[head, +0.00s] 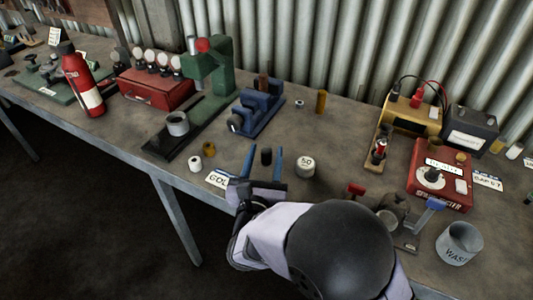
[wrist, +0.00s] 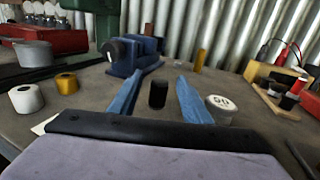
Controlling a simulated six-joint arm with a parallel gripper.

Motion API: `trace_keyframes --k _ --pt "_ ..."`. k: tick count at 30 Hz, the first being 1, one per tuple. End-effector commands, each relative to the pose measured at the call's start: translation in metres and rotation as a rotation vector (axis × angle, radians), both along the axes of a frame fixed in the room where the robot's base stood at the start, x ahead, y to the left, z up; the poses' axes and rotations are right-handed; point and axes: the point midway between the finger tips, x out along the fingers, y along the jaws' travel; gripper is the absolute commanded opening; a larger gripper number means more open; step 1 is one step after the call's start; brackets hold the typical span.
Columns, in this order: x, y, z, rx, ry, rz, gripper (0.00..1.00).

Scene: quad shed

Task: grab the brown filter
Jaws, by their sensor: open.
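My gripper (head: 264,158) is open above the bench, its two blue fingers pointing away from me. A small, very dark upright cylinder (head: 266,156) appears between the fingers, apart from both; it also shows in the wrist view (wrist: 158,94). It looks nearly black, so I cannot tell whether it is the brown filter. A small golden-brown hollow roll (head: 208,149) stands left of my gripper; it shows at the left in the wrist view (wrist: 67,83). A taller ochre cylinder (head: 321,102) stands farther back.
A white roll (head: 195,164) and a white card (head: 217,180) lie left of my gripper. A white-topped round weight (head: 305,166) stands close to the right finger. A blue vise (head: 257,112) is behind. A red box device (head: 440,175) stands at the right.

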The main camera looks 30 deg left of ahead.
Motion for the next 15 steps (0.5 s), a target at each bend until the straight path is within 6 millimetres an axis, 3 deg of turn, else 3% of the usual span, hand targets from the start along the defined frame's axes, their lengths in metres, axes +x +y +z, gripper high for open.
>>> trace_keyframes --k 5,13,14,15 --pt "0.016 0.005 0.001 0.0 0.001 -0.002 0.44" --pt "0.018 0.006 0.0 0.001 0.0 0.0 0.44" --pt "0.018 0.006 0.0 0.001 0.0 0.0 0.41" --pt "0.018 0.006 0.0 0.001 0.0 0.0 0.32"
